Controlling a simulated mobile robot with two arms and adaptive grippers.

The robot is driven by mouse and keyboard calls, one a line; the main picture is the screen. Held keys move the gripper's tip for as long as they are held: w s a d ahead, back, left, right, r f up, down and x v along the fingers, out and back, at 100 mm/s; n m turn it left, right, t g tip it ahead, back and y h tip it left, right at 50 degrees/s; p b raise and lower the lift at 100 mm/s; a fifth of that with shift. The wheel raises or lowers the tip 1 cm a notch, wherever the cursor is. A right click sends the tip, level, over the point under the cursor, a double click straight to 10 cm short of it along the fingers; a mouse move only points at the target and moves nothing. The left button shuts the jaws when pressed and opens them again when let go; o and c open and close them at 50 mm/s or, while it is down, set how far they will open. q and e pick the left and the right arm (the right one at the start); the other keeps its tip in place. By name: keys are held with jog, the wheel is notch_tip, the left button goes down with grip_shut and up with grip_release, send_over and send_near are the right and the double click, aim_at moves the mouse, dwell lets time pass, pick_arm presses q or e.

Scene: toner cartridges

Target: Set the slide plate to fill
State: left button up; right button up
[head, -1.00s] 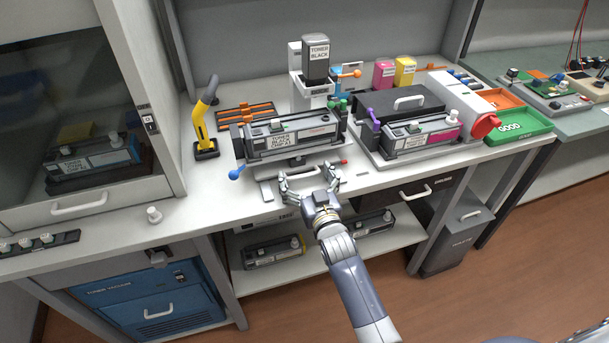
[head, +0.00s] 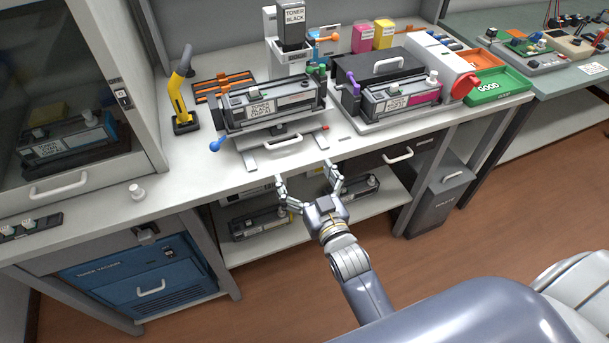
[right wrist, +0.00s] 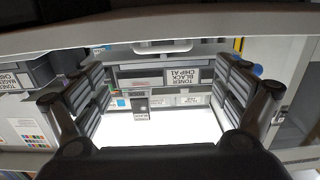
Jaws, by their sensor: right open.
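The slide plate's front with its pale bar handle (head: 287,142) shows below the black toner cartridge (head: 262,107), which lies in its cradle. A dispenser with a bottle marked TONER BLACK (head: 292,28) stands behind it, with an orange-tipped lever (head: 324,38) at its right. My right gripper (head: 306,173) is open and empty, in front of the bench edge and apart from the handle. In the right wrist view the handle (right wrist: 162,47) and the cartridge (right wrist: 135,76) show between the spread fingers. My left gripper is not in view.
A blue-knobbed lever (head: 216,145) sticks out at the cradle's left, near a yellow tool (head: 180,100) on its stand. A second station with a magenta cartridge (head: 400,97) stands to the right. The bench front between them is mostly clear.

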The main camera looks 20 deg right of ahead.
aim_at(292, 119)
jog(key=shift+s, duration=0.1)
